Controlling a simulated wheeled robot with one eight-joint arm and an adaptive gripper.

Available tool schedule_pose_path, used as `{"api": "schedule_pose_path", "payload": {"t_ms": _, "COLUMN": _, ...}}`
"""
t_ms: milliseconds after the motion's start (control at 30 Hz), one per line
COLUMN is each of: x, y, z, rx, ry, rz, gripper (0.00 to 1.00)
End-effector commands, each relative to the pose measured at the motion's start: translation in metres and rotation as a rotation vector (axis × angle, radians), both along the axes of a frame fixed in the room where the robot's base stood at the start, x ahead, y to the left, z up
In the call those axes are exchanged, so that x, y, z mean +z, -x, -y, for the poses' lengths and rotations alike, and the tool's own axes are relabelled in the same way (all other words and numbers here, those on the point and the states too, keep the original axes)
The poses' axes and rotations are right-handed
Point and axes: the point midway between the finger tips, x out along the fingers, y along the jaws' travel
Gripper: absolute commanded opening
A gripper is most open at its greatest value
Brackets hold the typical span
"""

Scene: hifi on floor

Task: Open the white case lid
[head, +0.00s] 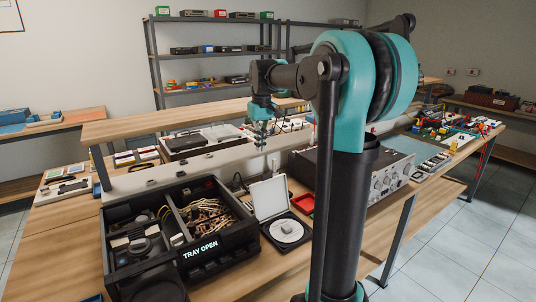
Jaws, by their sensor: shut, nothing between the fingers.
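The case (303,246) lies on the workbench right of the black tray box. Its white lid (268,197) stands raised, leaning back at the case's rear edge. Its dark base is exposed and holds a pale round disc (288,231) with a small grey piece on it. My gripper (262,143) is small in the picture, pointing down above and behind the raised lid, apart from it. It is shut and empty. My arm's column and links hide part of the bench to the right of the case.
A black box marked TRAY OPEN (215,258), with cables and parts inside, stands left of the case. A red tray (304,203) and a grey instrument with knobs (388,182) are to its right. A raised wooden shelf (150,124) runs along the back of the bench.

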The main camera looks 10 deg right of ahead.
Motion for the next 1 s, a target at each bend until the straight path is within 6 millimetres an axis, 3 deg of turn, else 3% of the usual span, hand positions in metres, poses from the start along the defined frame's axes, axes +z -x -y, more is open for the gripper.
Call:
{"api": "schedule_pose_path", "payload": {"t_ms": 500, "x": -0.094, "y": -0.007, "z": -0.003, "rx": 0.001, "ry": 0.000, "rz": 0.000, "gripper": 0.00}}
{"api": "schedule_pose_path", "payload": {"t_ms": 700, "x": -0.084, "y": 0.018, "z": 0.008, "rx": 0.000, "ry": 0.000, "rz": 0.000, "gripper": 0.00}}
{"api": "schedule_pose_path", "payload": {"t_ms": 1000, "x": -0.081, "y": 0.029, "z": 0.013, "rx": 0.001, "ry": 0.000, "rz": 0.000, "gripper": 0.00}}
